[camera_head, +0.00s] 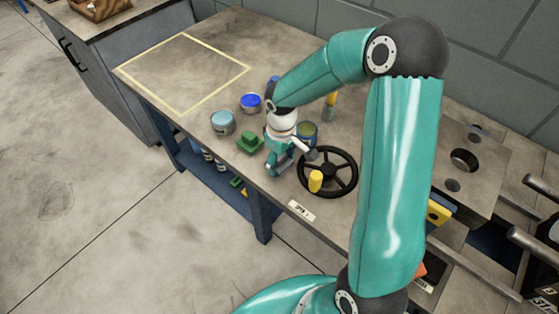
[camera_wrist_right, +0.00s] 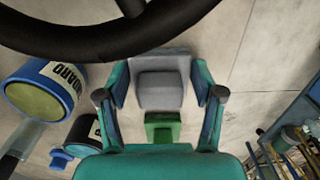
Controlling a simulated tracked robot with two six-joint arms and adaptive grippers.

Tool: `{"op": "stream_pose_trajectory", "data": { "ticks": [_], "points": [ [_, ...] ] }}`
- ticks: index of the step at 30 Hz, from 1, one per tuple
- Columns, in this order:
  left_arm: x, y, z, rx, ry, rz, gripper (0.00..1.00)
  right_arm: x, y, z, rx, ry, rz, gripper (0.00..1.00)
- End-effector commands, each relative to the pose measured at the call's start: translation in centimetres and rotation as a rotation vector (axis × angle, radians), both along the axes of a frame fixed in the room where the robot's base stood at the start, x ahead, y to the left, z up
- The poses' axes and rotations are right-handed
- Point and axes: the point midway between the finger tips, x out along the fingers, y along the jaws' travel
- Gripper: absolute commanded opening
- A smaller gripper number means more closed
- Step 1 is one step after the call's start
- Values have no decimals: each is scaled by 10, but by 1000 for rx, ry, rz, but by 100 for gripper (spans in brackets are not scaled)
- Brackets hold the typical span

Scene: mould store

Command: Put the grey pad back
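My right gripper (camera_head: 278,166) hangs low over the bench, between a green pad (camera_head: 250,142) and the black handwheel. In the right wrist view its two fingers stand on either side of the grey pad (camera_wrist_right: 160,90) and appear to touch it. The grey pad is a stepped block with a smaller raised part. It looks nearer to the camera than the green pad (camera_wrist_right: 163,127). I cannot make out the grey pad in the head view, where the gripper covers that spot. My left gripper is not in view.
The black handwheel (camera_head: 353,174) with a yellow grip (camera_head: 315,181) is close to the right gripper. A yellow-outlined area (camera_head: 185,72) on the bench is empty.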

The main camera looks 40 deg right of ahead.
Motion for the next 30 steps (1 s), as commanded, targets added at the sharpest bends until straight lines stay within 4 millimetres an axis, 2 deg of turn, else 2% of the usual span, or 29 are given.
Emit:
{"op": "stream_pose_trajectory", "data": {
  "ticks": [1,3,12,17,20,30],
  "points": [
    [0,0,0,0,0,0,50,0,0,0,0,0,0,80],
    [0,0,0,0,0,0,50,0,0,0,0,1,1,87],
    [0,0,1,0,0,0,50,0,1,1,0,1,1,87],
    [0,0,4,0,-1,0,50,1,0,11,-1,-1,1,87],
    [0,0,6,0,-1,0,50,1,0,26,-2,-4,1,87],
    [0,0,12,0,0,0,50,1,1,93,-1,-4,2,87]
  ]
}}
